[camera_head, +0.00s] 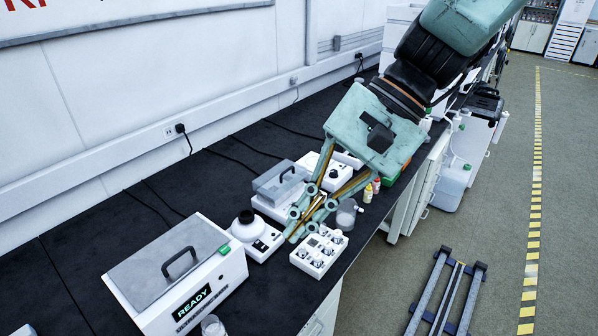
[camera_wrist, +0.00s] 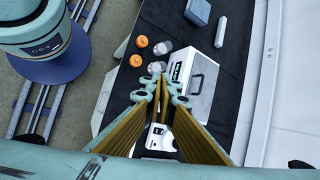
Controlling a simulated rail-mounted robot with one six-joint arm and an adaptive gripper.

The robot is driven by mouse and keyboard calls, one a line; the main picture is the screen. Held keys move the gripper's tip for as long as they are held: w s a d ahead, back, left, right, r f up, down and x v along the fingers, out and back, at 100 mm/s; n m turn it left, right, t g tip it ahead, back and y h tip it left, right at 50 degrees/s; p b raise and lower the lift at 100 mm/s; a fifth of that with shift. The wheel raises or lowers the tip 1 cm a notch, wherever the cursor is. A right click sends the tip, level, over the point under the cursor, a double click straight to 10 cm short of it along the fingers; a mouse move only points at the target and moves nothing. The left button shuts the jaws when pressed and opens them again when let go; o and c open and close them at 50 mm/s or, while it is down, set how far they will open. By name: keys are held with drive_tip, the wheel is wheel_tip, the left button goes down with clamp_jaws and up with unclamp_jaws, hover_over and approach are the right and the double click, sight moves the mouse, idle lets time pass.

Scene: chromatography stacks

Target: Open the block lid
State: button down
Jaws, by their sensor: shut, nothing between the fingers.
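A large white box (camera_head: 190,290) with a green READY display has a flat grey lid (camera_head: 150,270) with a black handle; the lid lies shut. It also shows in the wrist view (camera_wrist: 193,92), beyond the fingertips. A smaller white device (camera_head: 275,208) has a grey lid (camera_head: 281,182) with a dark handle, seemingly down. I cannot tell which of the two lids is the block lid. My gripper (camera_head: 298,232) is shut and empty, pointing down above the bench right of the smaller device. It also shows in the wrist view (camera_wrist: 160,76). It appears apart from both lids.
A white device with a black round top (camera_head: 246,222) stands between the two lidded boxes. A white block with several knobs (camera_head: 319,250) is close to my fingertips. Orange caps (camera_wrist: 141,42) and clear jars (camera_wrist: 164,46) stand near the large box. The dark bench's back strip is mostly clear, with cables.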

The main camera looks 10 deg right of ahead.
drive_tip(key=w+d+f+m+t+y+p, duration=0.15)
drive_tip(key=w+m, duration=0.25)
drive_tip(key=w, duration=0.4)
drive_tip(key=w+f+m+t+y, duration=0.2)
drive_tip(key=w+f+m+y, duration=0.1)
drive_tip(key=w, duration=0.5)
drive_tip(key=w+d+f+m+t+y+p, duration=0.1)
drive_tip(key=w+f+m+t+y, duration=0.2)
drive_tip(key=w, duration=0.5)
drive_tip(key=w+d+f+m+t+h, duration=0.2)
drive_tip(key=w+d+f+m, duration=0.3)
drive_tip(key=d+f, duration=0.3)
drive_tip(key=w+d+f+m+t+h+p, duration=0.1)
drive_tip(key=w+d+f+m+t+h, duration=0.1)
drive_tip(key=w+d+f+m+t, duration=0.2)
drive_tip(key=w+d+f+m, duration=0.2)
drive_tip(key=w+d+f, duration=0.1)
drive_tip(key=d+f, duration=0.1)
drive_tip(key=shift+w+d+f+h, duration=0.35)
drive_tip(key=shift+w+d, duration=0.05)
drive_tip(key=shift+d, duration=0.3)
drive_tip(key=shift+w+a, duration=0.1)
drive_tip(key=shift+a, duration=0.05)
